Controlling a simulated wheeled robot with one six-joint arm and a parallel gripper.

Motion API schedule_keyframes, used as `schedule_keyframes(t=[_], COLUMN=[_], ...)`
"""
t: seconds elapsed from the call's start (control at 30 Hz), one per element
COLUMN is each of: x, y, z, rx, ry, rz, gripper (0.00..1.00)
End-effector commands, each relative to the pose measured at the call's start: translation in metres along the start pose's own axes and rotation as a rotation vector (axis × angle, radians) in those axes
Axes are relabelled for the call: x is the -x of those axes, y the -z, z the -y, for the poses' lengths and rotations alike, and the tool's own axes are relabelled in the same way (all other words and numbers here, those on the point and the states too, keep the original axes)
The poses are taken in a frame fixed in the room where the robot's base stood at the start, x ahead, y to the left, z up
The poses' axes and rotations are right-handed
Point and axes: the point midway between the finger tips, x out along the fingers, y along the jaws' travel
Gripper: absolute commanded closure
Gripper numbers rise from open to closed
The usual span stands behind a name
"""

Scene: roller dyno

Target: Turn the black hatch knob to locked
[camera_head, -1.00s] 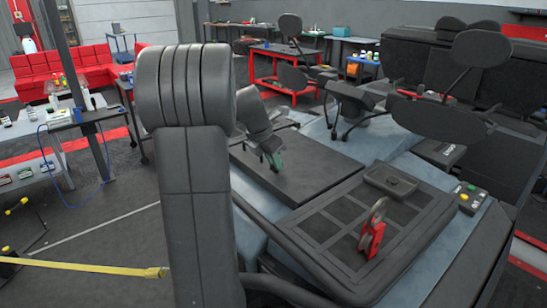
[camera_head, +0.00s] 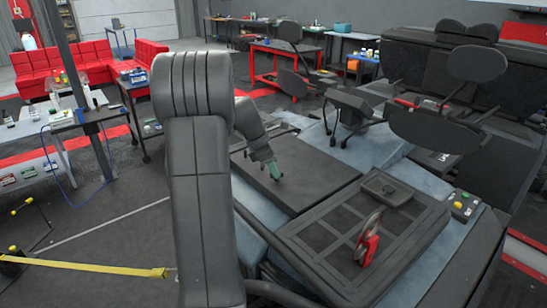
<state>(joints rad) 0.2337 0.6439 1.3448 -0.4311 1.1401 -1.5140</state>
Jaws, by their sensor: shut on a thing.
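My gripper (camera_head: 275,174) is small in the head view, with greenish fingers pointing down at the near part of a flat black hatch panel (camera_head: 310,184). The fingers are shut on a small dark piece at their tips, which appears to be the black hatch knob (camera_head: 280,180). The knob is mostly hidden by the fingers and too small to read its turn. My thick grey arm stands upright in the foreground and covers the area to the left of the hatch.
A button box (camera_head: 463,205) sits farther right. Dark seats and panels crowd the back right. A yellow strap (camera_head: 90,267) crosses the floor at the left.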

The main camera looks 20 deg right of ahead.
Motion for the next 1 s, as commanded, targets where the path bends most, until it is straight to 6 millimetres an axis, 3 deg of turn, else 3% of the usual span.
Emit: schedule_keyframes(t=[1.0], x=[0.0003], y=[-0.0055], z=[-0.0092], rx=[-0.858], ry=[0.355], rz=[0.0], gripper=[1.0])
